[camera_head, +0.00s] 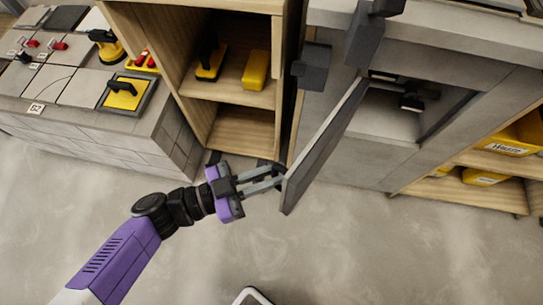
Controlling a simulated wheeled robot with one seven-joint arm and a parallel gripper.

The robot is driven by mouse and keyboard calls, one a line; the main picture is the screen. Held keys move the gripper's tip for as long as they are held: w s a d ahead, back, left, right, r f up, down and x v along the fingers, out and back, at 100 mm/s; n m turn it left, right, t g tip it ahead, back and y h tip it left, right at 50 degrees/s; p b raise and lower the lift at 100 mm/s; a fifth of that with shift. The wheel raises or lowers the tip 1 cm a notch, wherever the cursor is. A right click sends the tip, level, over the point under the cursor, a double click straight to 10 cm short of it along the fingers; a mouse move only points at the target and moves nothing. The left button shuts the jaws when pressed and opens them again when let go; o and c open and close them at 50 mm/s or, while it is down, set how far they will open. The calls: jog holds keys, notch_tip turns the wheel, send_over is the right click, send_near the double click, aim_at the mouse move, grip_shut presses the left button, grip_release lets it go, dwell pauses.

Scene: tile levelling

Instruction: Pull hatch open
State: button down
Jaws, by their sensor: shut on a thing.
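The hatch (326,143) is a flat grey panel, swung out at an angle from the grey cabinet (365,158). The cabinet's opening (388,113) shows to the right of the panel, with a small dark object (411,101) inside. My gripper (277,178) reaches in from the lower left, at the panel's lower left side. Its fingers are shut on the hatch near that edge. The exact contact point is partly hidden and small.
A wooden shelf (240,98) with yellow-and-black tools stands behind my gripper. A tiled grey bench (130,138) with tools is at left. Wooden shelves with yellow boxes (485,177) are at right. The grey floor (380,250) in front is mostly clear.

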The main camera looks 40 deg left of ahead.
jog(key=shift+a+r, duration=0.15)
jog(key=shift+a, duration=0.55)
jog(key=c, duration=1.5)
grip_release()
jog(key=shift+o, duration=0.2)
jog(key=shift+d, duration=0.2)
jog(key=v, duration=0.8)
jog(key=shift+p, duration=0.4)
jog(key=shift+d, duration=0.1)
